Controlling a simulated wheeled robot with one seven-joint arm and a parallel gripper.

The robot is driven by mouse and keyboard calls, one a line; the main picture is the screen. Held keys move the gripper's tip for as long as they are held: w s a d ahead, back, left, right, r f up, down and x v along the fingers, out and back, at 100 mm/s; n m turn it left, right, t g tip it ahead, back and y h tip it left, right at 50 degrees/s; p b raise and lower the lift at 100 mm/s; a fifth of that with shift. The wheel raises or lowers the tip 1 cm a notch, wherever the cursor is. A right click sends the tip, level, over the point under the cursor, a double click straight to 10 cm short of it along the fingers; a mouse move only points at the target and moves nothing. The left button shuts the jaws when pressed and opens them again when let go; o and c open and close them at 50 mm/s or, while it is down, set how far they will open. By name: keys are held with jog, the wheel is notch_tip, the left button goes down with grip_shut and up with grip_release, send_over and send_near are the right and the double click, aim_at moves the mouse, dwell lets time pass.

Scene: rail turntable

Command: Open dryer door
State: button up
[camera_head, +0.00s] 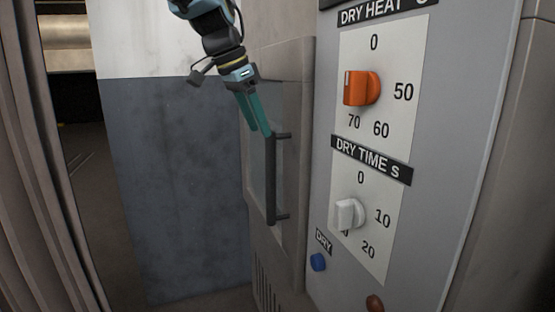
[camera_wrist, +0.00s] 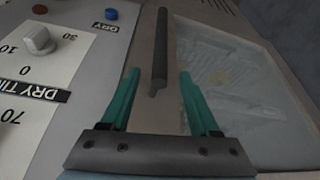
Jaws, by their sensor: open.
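The dryer door (camera_head: 259,135) is a beige panel with a glass window, and it looks shut in the head view. Its dark vertical bar handle (camera_head: 271,185) stands out from the door's right side. My gripper (camera_head: 262,134) is at the upper end of the handle, with its teal fingers pointing down. In the wrist view the gripper (camera_wrist: 158,85) is open, and the handle (camera_wrist: 160,50) lies between the lines of the two fingers, its near end close to the fingertips. The door window (camera_wrist: 235,75) is to the right there. I cannot tell whether a finger touches the handle.
The control panel (camera_head: 325,20) is right of the door, with an orange heat knob (camera_head: 360,88), a white time knob (camera_head: 347,214), a blue button (camera_head: 318,262) and a red-brown button (camera_head: 375,303). A white and grey wall (camera_head: 165,180) stands left of the door.

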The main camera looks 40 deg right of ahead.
aim_at(270, 157)
jog(key=p+x, duration=0.1)
jog(key=x, duration=0.8)
jog(key=shift+f+p, duration=0.25)
jog(key=shift+p, duration=0.15)
grip_shut()
dwell(0.9)
